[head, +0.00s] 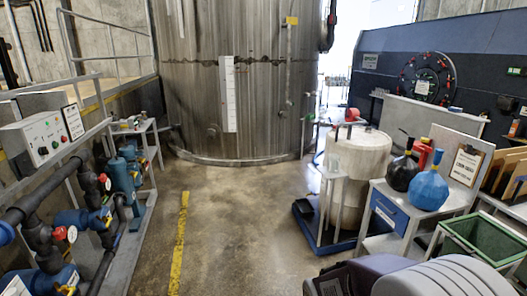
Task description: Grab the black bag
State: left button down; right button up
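The black bag (402,173) is a rounded, knotted bag at the right of the head view. It sits on a light table with a blue drawer (389,208). A blue bag (428,190) with a tied top stands beside it, closer and to the right. A red object (421,153) stands behind the two bags and is partly hidden by them. Neither of my grippers shows in this view.
A white drum (358,158) stands on a blue base left of the table. A green bin (485,236) is right of the table. Blue pumps and dark pipes (125,172) line the left. The concrete floor (225,225) in the middle is clear.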

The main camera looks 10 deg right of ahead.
aim_at(401, 170)
jog(key=i+l+z, duration=0.1)
jog(key=i+z, duration=0.2)
jog(key=i, duration=0.25)
jog(key=i+z, duration=0.3)
jog(key=i, duration=0.2)
jog(key=i+j+z, duration=0.3)
jog(key=i, duration=0.25)
jog(key=i+j+z, duration=0.15)
jog(key=i+z, duration=0.15)
jog(key=i, duration=0.2)
jog(key=i+l+z, duration=0.15)
jog(key=i, duration=0.3)
jog(key=i+l+z, duration=0.1)
jog(key=i+l, duration=0.15)
jog(key=i, duration=0.2)
jog(key=i+l+z, duration=0.15)
jog(key=i, duration=0.35)
